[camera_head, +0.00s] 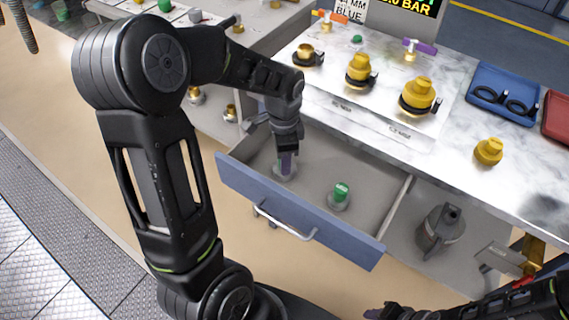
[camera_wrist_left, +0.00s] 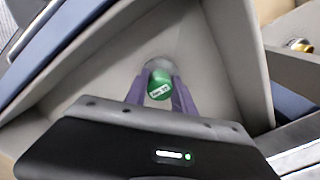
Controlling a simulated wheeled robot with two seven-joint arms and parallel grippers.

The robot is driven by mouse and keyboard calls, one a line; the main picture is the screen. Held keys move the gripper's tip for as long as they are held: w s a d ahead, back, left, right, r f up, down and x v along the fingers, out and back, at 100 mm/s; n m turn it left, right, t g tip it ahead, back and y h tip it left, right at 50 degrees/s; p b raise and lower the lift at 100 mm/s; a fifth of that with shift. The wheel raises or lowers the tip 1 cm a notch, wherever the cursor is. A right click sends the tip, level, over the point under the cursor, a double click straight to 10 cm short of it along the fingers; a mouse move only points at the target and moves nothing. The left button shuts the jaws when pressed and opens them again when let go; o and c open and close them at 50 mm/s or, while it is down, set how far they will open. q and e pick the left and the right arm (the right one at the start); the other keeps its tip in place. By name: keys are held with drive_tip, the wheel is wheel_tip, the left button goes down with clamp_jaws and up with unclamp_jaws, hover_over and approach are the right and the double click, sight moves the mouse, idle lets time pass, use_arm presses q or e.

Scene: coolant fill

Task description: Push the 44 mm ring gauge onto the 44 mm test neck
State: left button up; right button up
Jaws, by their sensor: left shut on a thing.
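My left gripper (camera_head: 287,160) reaches down into the open drawer. In the left wrist view its purple fingers (camera_wrist_left: 160,95) are shut on a green-topped piece (camera_wrist_left: 160,84) with a white label, too small to read surely. This piece has a grey round base (camera_head: 284,173). On the marble counter stand a small gold neck (camera_head: 305,51), a middle yellow neck (camera_head: 359,68) and a large yellow neck (camera_head: 419,92), with black rings around or beside them. I cannot tell which is 44 mm. My right gripper (camera_head: 384,312) is partly cut off at the bottom edge.
The drawer (camera_head: 300,222) also holds another green-topped piece (camera_head: 341,194). A blue tray (camera_head: 504,92) with two black rings, a red tray (camera_head: 560,115) and a loose yellow piece (camera_head: 489,151) are on the counter. A grey can (camera_head: 441,230) stands below, right of the drawer.

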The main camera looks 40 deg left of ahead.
use_arm(q)
clamp_jaws()
wheel_tip(320, 180, up, 10)
idle(0.5)
drive_tip(key=shift+p, duration=0.35)
